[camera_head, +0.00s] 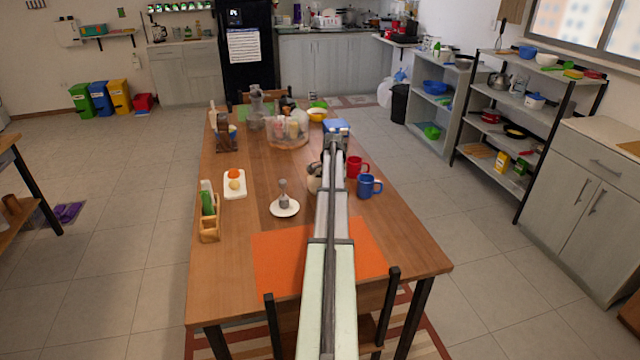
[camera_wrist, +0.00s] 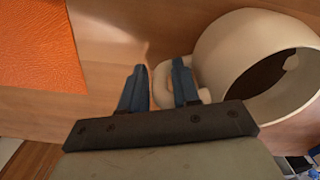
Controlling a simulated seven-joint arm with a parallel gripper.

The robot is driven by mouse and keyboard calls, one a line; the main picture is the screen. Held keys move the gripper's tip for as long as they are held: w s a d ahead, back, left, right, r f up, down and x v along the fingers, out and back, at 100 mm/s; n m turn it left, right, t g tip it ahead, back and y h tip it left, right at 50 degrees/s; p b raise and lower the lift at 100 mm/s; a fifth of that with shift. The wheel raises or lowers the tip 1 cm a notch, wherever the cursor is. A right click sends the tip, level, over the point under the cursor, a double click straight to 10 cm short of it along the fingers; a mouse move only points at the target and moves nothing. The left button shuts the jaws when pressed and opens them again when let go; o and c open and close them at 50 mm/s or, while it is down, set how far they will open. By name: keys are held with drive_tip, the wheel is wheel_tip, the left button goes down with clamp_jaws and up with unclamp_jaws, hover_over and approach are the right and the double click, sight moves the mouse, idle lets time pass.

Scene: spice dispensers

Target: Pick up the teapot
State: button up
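The teapot (camera_wrist: 222,58) is a rounded cream pot with an open top, on the right of the wrist view. In the head view the teapot (camera_head: 314,178) is largely hidden behind my arm, on the wooden table. My gripper (camera_wrist: 158,80) is open, its two blue fingers apart. The teapot's looped handle (camera_wrist: 160,78) shows between the fingers, close to the right one. I cannot tell whether either finger touches it. In the head view the fingertips are hidden by my arm.
A red mug (camera_head: 356,167) and a blue mug (camera_head: 368,187) stand close on the right. A white saucer (camera_head: 285,208) with a grey shaker is on the left. An orange mat (camera_head: 275,262) covers the near table. A clear bowl (camera_head: 287,138) stands farther back.

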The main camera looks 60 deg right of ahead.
drive_tip(key=shift+c, duration=0.3)
clamp_jaws()
drive_tip(key=shift+r, duration=0.1)
idle(1.0)
